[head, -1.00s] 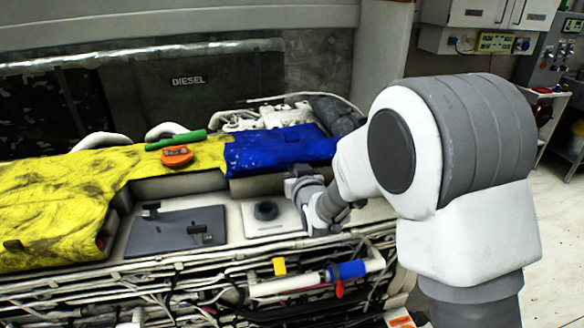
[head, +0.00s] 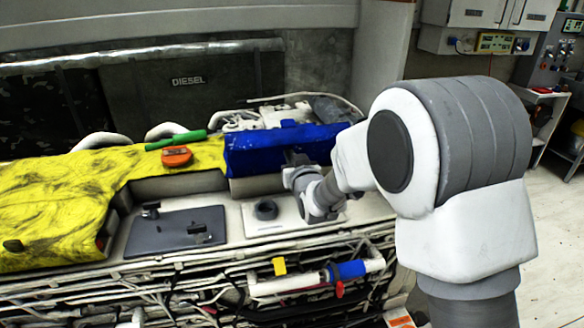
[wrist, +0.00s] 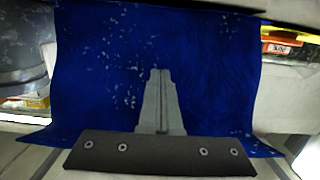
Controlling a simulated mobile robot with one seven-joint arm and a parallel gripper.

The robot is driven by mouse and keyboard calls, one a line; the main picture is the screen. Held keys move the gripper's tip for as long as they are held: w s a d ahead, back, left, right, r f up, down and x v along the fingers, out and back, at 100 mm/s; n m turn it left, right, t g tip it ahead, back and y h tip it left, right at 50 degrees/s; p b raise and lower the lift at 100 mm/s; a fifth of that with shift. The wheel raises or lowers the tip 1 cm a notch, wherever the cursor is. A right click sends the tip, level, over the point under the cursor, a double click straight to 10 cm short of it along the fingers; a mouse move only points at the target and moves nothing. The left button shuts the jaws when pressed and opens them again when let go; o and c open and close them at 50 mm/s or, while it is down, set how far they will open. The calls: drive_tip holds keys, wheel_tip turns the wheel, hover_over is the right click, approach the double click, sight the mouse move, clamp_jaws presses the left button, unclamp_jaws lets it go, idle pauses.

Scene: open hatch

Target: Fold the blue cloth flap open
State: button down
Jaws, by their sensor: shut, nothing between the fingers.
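The blue cloth flap (head: 262,150) lies on the right of the yellow cover, over the top of the engine bay in the head view. Its back edge looks raised and wrinkled. My gripper (head: 297,157) is at its front side, against or just in front of the cloth. In the wrist view the cloth (wrist: 205,75) fills most of the picture. There my gripper's fingers (wrist: 157,75) are together, with the tips over the middle of the cloth and no fabric visible between them. Whether the fingertips touch the cloth, I cannot tell.
A yellow cover (head: 60,200) drapes the left side, with an orange tool (head: 177,156) and a green roll (head: 177,140) on it. A dark plate (head: 175,232) and a round black cap (head: 265,210) sit in front. Pipes and cables run along the front.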

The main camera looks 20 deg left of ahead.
drive_tip(key=shift+w+a+r, duration=0.15)
drive_tip(key=shift+w+a, duration=0.1)
drive_tip(key=shift+w, duration=0.25)
drive_tip(key=shift+w+a+r, duration=0.15)
drive_tip(key=shift+w+a, duration=0.1)
drive_tip(key=shift+w, duration=0.2)
drive_tip(key=shift+w+a, duration=0.1)
drive_tip(key=shift+r+b+x, duration=0.2)
drive_tip(key=shift+b+x, duration=0.25)
drive_tip(key=shift+x, duration=0.5)
drive_tip(key=shift+w+a, duration=0.1)
drive_tip(key=shift+w, duration=0.05)
drive_tip(key=shift+w+a, duration=0.1)
drive_tip(key=shift+w, duration=0.05)
drive_tip(key=b+v, duration=0.1)
drive_tip(key=v, duration=0.1)
drive_tip(key=shift+s, duration=0.25)
